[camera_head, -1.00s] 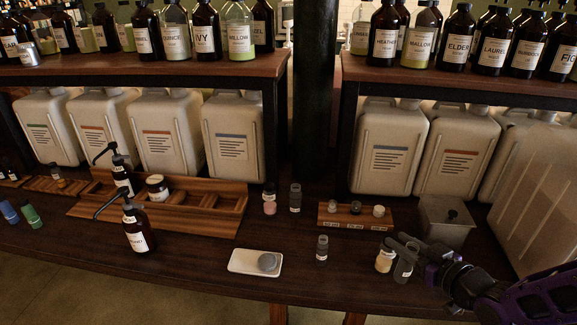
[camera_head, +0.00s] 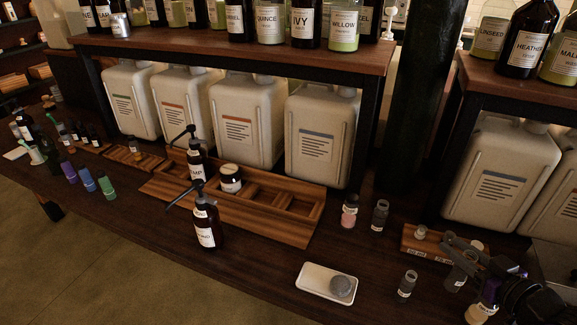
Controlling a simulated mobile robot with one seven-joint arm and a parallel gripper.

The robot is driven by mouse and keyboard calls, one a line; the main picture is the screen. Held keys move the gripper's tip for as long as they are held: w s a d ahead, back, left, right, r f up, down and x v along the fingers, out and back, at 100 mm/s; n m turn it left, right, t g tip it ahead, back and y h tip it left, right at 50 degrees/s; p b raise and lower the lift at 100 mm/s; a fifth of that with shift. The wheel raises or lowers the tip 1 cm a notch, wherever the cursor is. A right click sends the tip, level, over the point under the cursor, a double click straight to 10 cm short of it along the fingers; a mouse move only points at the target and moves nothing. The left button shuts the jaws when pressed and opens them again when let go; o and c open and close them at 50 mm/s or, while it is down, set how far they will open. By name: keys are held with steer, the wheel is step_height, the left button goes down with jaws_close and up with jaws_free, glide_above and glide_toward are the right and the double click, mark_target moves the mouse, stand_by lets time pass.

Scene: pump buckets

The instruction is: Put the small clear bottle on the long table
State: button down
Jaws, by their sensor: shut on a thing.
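My gripper (camera_head: 462,258) is at the right, with its dark fingers shut on a small clear bottle (camera_head: 455,279) that looks greyish. The bottle is about upright, partly covered by the fingers. It appears in front of the small wooden stand; I cannot tell its exact height over the table. The long table (camera_head: 255,282) is dark wood and runs across the view. A similar small bottle (camera_head: 405,286) stands on it, left of the held one. A cream-coloured bottle (camera_head: 480,312) is below my gripper, partly hidden by my arm.
A white tray (camera_head: 312,284) with a grey round thing lies near the front edge. Pink (camera_head: 349,212) and dark (camera_head: 380,214) bottles stand behind it. The wooden stand (camera_head: 422,246) is close to my gripper. Pump bottles and a wooden organiser (camera_head: 270,228) stand left. Table front-left of the tray is clear.

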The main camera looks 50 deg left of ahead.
steer(key=shift+a, duration=0.1)
step_height(320, 180, down, 10)
steer(key=shift+f+b, duration=0.1)
steer(key=shift+b, duration=1.15)
steer(key=c, duration=0.5)
jaws_free()
steer(key=p+v, duration=0.1)
steer(key=v, duration=1.1)
steer(key=shift+p, duration=0.4)
